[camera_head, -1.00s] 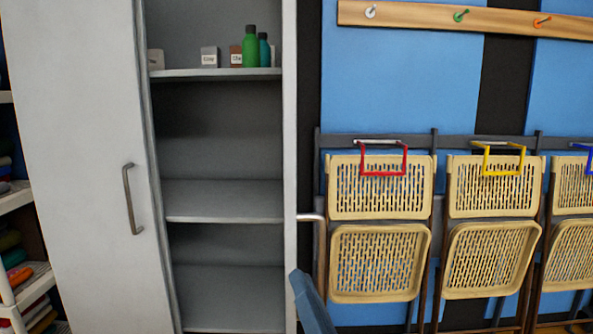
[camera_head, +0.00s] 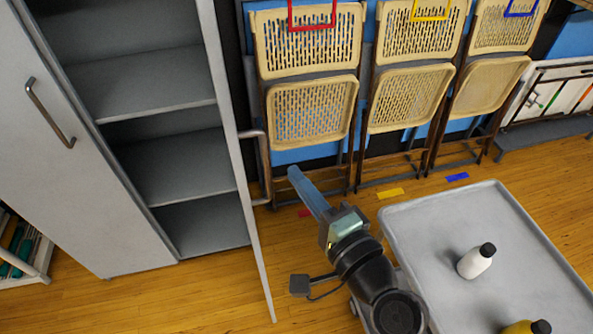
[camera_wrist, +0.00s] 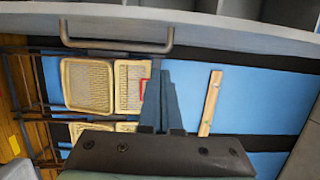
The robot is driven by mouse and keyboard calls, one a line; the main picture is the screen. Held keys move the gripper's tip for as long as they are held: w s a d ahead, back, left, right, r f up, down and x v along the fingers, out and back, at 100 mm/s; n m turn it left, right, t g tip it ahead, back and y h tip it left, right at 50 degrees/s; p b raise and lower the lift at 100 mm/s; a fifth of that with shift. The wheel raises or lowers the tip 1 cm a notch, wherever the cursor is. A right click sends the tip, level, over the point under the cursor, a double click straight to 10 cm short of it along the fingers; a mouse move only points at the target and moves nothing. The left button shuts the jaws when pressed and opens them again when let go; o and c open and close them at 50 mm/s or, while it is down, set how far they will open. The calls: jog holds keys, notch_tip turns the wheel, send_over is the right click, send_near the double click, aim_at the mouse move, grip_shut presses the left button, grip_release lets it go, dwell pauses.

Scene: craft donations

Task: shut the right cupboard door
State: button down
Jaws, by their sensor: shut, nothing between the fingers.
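The right cupboard door (camera_head: 228,140) stands open, seen nearly edge-on. Its bar handle (camera_head: 265,168) is on the right-hand, outer face. The door also spans the top of the wrist view (camera_wrist: 225,33), with the handle (camera_wrist: 115,46) left of my fingers. My gripper (camera_head: 294,172) is shut and empty, to the right of the door on its handle side. Its fingertips also show in the wrist view (camera_wrist: 165,75), appearing just short of the door; I cannot tell the exact gap. The left cupboard door (camera_head: 70,150) is closed. Shelves (camera_head: 150,85) show between the doors.
Several folding chairs (camera_head: 312,110) hang on the wall behind my gripper. A grey trolley (camera_head: 415,215) with a white bottle (camera_head: 475,262) and a yellow bottle (camera_head: 527,327) stands at the right. Wooden floor (camera_head: 190,295) is clear before the cupboard.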

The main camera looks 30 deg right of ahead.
aim_at(262, 157)
jog(key=w+a+p, duration=0.3)
jog(key=w, duration=0.4)
jog(key=shift+w+a, duration=0.4)
jog(key=shift+a, duration=0.2)
